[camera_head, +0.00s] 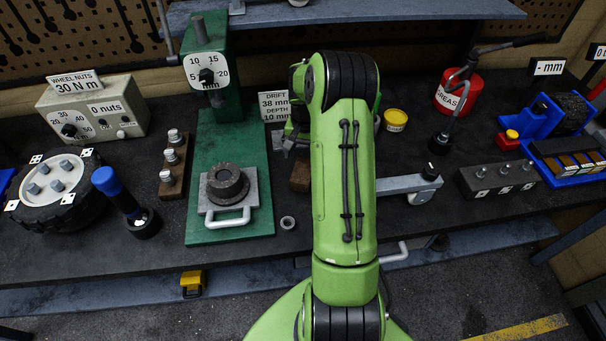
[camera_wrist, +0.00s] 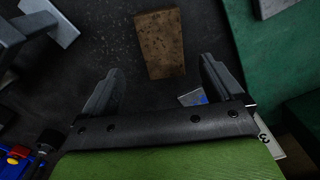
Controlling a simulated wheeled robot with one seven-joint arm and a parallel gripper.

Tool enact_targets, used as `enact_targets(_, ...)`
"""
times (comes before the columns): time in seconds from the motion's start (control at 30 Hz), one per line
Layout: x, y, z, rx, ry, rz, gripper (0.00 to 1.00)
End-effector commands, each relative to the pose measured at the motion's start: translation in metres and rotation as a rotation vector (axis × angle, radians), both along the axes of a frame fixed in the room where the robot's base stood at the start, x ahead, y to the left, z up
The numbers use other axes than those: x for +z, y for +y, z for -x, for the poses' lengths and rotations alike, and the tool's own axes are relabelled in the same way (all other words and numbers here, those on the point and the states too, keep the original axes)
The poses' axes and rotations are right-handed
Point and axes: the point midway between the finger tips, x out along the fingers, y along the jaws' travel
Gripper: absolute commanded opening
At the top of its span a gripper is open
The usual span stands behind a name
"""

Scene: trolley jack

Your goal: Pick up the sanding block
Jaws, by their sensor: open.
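The sanding block appears to be the worn brown block (camera_wrist: 160,43) lying flat on the dark bench in the wrist view. In the head view a small part of this brown block (camera_head: 300,177) shows just left of my arm, which hides the rest. My gripper (camera_wrist: 158,78) is open and empty. In the wrist view its two fingers stand apart, and the block lies ahead of the gap between them, with its near end close to the fingertip level. In the head view my gripper is mostly hidden behind my arm.
The green press base (camera_head: 230,231) with a grey handled plate stands left of the block; its edge shows in the wrist view (camera_wrist: 285,45). A grey jack arm (camera_head: 395,184) lies right of my arm. A yellow tub (camera_head: 396,120) stands behind. A small ring (camera_head: 287,222) lies near the front.

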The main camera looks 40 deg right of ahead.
Motion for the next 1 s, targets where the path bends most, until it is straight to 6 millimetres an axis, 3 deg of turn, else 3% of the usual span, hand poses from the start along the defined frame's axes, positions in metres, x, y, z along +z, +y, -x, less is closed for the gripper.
enact_targets(0.1, -0.025, 0.001, 0.001, 0.001, 0.003, -0.003, 0.94)
enact_targets(0.27, -0.043, 0.002, 0.000, 0.002, 0.001, -0.002, 0.94)
enact_targets(0.5, -0.083, 0.005, -0.002, 0.002, 0.001, -0.002, 0.94)
enact_targets(0.73, -0.086, 0.004, -0.002, 0.002, -0.001, 0.001, 0.94)
enact_targets(1.0, -0.086, 0.004, -0.002, 0.002, -0.001, 0.001, 0.54)
